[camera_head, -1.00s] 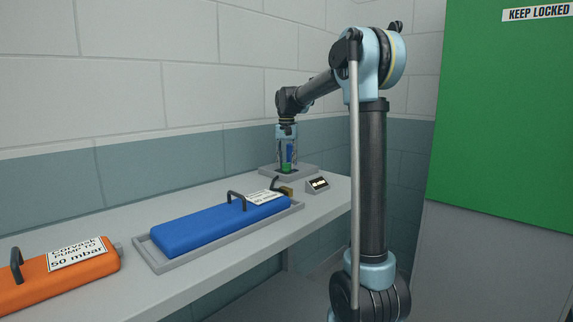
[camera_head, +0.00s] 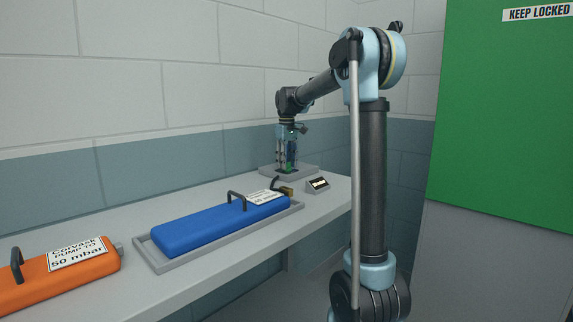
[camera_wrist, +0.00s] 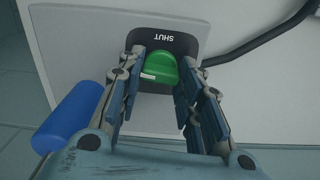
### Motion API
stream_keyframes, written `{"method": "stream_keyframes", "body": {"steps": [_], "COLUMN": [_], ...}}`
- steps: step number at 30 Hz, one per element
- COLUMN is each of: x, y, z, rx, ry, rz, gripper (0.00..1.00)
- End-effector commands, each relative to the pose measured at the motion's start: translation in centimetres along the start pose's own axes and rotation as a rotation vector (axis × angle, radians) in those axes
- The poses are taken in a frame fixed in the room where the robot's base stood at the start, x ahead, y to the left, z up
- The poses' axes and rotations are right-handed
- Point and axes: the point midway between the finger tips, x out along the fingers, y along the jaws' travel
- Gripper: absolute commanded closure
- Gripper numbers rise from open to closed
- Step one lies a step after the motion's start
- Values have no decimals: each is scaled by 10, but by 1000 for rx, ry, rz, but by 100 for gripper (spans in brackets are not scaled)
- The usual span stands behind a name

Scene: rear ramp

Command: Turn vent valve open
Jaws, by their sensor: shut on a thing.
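In the head view my gripper (camera_head: 287,160) points straight down at the far end of the bench. The green knob (camera_head: 289,168) shows only partly between the fingers there.
A blue cylinder (camera_wrist: 68,117) lies left of my fingers in the wrist view; a dark hose (camera_wrist: 265,42) runs off at right. On the bench stand a blue case (camera_head: 205,228), an orange case (camera_head: 85,276) and a small display (camera_head: 318,185).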

Motion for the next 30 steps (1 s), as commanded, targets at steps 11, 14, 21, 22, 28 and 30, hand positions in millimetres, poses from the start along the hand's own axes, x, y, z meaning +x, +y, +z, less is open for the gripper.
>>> {"method": "stream_keyframes", "body": {"steps": [11,14,21,22,28,30], "x": [0,0,0,0,0,0], "y": [0,0,0,0,0,0], "z": [-2,-2,-2,-2,-1,-1], "rx": [-116,-123,-125,-125,-125,-124], "ry": [4,4,4,4,3,2], "rz": [0,0,1,1,1,1], "gripper": [91,91,91,91,47,47]}}
